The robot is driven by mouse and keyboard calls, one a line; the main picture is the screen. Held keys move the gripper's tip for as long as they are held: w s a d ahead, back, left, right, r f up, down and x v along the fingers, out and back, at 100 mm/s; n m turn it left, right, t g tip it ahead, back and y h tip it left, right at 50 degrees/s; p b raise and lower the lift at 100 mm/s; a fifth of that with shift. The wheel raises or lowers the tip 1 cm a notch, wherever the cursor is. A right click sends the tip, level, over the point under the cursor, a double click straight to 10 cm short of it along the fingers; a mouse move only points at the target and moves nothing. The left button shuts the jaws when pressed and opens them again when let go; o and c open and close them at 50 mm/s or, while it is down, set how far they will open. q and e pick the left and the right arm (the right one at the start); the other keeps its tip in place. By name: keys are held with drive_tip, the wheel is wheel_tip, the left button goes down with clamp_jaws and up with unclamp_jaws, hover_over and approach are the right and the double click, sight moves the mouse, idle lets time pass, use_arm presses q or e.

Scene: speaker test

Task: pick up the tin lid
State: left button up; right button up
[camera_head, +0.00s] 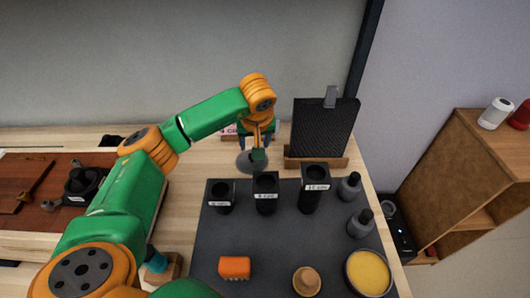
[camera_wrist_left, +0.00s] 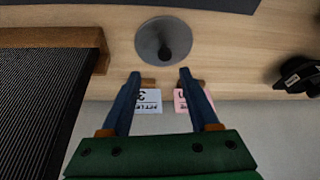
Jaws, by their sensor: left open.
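The tin lid appears to be the round grey disc (camera_wrist_left: 148,40) with a dark knob in the left wrist view, lying on the wooden table. In the head view the disc (camera_head: 244,162) is partly hidden by my left gripper (camera_head: 256,140), which points down over it. In the wrist view my left gripper (camera_wrist_left: 159,77) is open, with nothing between its fingers. The disc shows just beyond the fingertips, roughly centred on the gap. Contact with it cannot be told. My right gripper is not in view.
A black ribbed panel (camera_head: 324,125) on a wooden base stands right of the gripper. Black labelled holders (camera_head: 265,193) stand in front on a dark mat (camera_head: 262,240).

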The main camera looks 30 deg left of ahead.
use_arm(q)
drive_tip(key=shift+s+a+f+p, duration=0.2)
drive_tip(key=shift+s+f+p, duration=0.4)
drive_tip(key=shift+f, duration=0.15)
drive_tip(key=x, duration=0.4)
drive_tip(key=shift+f, duration=0.1)
drive_tip(key=shift+w, duration=0.15)
clamp_jaws()
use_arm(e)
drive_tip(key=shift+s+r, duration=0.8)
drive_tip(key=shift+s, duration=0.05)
